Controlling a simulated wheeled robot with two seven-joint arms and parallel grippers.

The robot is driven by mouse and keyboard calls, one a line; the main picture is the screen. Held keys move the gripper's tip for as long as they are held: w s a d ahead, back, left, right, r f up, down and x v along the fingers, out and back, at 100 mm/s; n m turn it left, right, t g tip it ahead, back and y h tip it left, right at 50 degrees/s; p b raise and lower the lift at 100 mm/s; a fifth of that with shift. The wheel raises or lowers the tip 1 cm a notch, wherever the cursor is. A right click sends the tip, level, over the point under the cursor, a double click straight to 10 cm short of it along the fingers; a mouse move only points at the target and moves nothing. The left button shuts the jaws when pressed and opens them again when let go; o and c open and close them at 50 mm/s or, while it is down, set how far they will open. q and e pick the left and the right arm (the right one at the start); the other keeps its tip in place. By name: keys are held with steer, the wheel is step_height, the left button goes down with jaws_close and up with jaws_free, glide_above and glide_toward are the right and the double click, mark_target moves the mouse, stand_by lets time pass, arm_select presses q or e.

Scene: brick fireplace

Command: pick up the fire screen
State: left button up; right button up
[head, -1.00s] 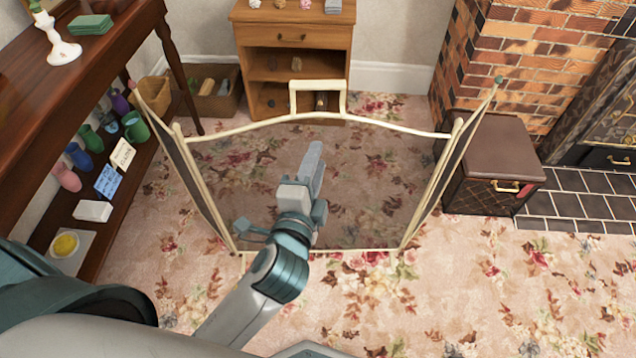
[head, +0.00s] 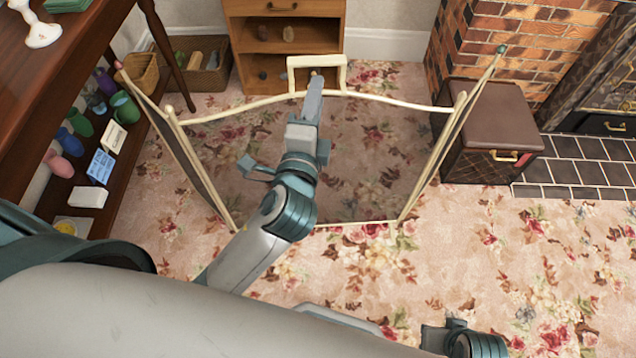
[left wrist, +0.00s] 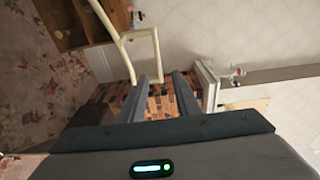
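The fire screen (head: 388,163) stands upright on the carpet, with a dark mesh panel, cream frame and two angled side wings. Its cream handle (head: 331,61) rises from the middle of the top rail. My left gripper (head: 314,82) is in front of the screen, its tips just below the handle's top bar. In the left wrist view the two fingers (left wrist: 160,82) are apart, and the handle bar (left wrist: 157,52) shows just beyond them, not gripped. Part of my right arm's end (head: 465,340) shows at the bottom edge; its fingers are not clear.
A wooden cabinet (head: 286,8) stands behind the screen. A brown box (head: 490,115) is close to the right wing, before the brick fireplace (head: 520,45). A dark wooden shelf table (head: 75,60) with vases flanks the left. Carpet is clear at front right.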

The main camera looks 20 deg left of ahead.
mark_target(324, 64)
arm_select(q)
steer(key=w, duration=0.3)
steer(key=w+a, duration=0.1)
steer(key=w, duration=0.6)
steer(key=shift+a, duration=0.3)
steer(key=shift+w+a+f, duration=0.1)
steer(key=shift+w+a, duration=0.15)
steer(key=shift+w, duration=1)
steer(key=shift+w+a+f, duration=0.1)
steer(key=shift+w+a, duration=0.1)
steer(key=shift+w, duration=1.05)
jaws_close()
